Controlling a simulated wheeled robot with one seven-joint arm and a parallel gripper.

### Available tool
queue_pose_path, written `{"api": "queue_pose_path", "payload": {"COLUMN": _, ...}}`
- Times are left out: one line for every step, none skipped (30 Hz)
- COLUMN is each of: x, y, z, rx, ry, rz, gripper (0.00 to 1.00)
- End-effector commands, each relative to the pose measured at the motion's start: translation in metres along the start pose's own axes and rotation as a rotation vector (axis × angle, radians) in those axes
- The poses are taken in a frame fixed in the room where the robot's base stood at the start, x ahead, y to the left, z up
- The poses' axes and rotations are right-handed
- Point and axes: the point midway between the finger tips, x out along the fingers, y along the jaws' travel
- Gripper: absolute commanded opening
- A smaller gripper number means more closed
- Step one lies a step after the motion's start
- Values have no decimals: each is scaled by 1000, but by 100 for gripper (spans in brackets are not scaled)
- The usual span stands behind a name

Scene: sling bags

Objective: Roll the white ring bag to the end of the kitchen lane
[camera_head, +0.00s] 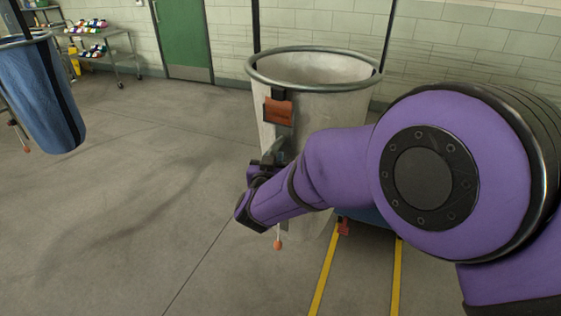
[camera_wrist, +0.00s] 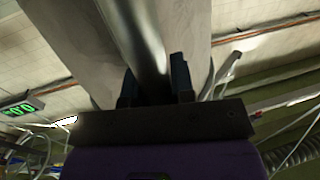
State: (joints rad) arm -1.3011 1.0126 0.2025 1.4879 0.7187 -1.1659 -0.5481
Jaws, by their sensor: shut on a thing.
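The white ring bag (camera_head: 340,105) is a tall pale sack hanging open from a round grey metal ring, in the middle of the head view. An orange-brown tag (camera_head: 278,111) sits on its near side. My gripper (camera_head: 272,158) is at the bag's near left side, below the tag. In the wrist view my gripper (camera_wrist: 155,88) has its two dark fingers on either side of a shiny grey bar that runs up along the pale bag (camera_wrist: 185,30). My arm hides the bag's lower right part. The kitchen lane's yellow lines (camera_head: 324,275) show on the floor below.
A blue bag (camera_head: 45,95) hangs from a similar ring at far left. A wheeled rack (camera_head: 105,45) and a green door (camera_head: 183,38) stand at the back wall. The grey floor at left is clear.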

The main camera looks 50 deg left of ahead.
Motion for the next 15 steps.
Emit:
{"api": "queue_pose_path", "payload": {"x": 0, "y": 0, "z": 0, "rx": 0, "ry": 1, "rz": 1, "gripper": 0}}
{"api": "queue_pose_path", "payload": {"x": 0, "y": 0, "z": 0, "rx": 0, "ry": 1, "rz": 1, "gripper": 0}}
{"api": "queue_pose_path", "payload": {"x": 0, "y": 0, "z": 0, "rx": 0, "ry": 1, "rz": 1, "gripper": 0}}
{"api": "queue_pose_path", "payload": {"x": 0, "y": 0, "z": 0, "rx": 0, "ry": 1, "rz": 1, "gripper": 0}}
{"api": "queue_pose_path", "payload": {"x": 0, "y": 0, "z": 0, "rx": 0, "ry": 1, "rz": 1, "gripper": 0}}
{"api": "queue_pose_path", "payload": {"x": 0, "y": 0, "z": 0, "rx": 0, "ry": 1, "rz": 1, "gripper": 0}}
{"api": "queue_pose_path", "payload": {"x": 0, "y": 0, "z": 0, "rx": 0, "ry": 1, "rz": 1, "gripper": 0}}
{"api": "queue_pose_path", "payload": {"x": 0, "y": 1, "z": 0, "rx": 0, "ry": 1, "rz": 1, "gripper": 0}}
{"api": "queue_pose_path", "payload": {"x": 0, "y": 1, "z": 0, "rx": 0, "ry": 0, "rz": 1, "gripper": 28}}
{"api": "queue_pose_path", "payload": {"x": 0, "y": 1, "z": 0, "rx": 0, "ry": 0, "rz": 1, "gripper": 35}}
{"api": "queue_pose_path", "payload": {"x": 0, "y": 1, "z": 0, "rx": 0, "ry": 0, "rz": 1, "gripper": 42}}
{"api": "queue_pose_path", "payload": {"x": 0, "y": 1, "z": 0, "rx": 0, "ry": 0, "rz": 1, "gripper": 48}}
{"api": "queue_pose_path", "payload": {"x": 0, "y": 1, "z": 0, "rx": 0, "ry": 0, "rz": 1, "gripper": 48}}
{"api": "queue_pose_path", "payload": {"x": 0, "y": 1, "z": 0, "rx": 0, "ry": 0, "rz": 1, "gripper": 48}}
{"api": "queue_pose_path", "payload": {"x": 0, "y": 1, "z": 0, "rx": 0, "ry": 0, "rz": 1, "gripper": 48}}
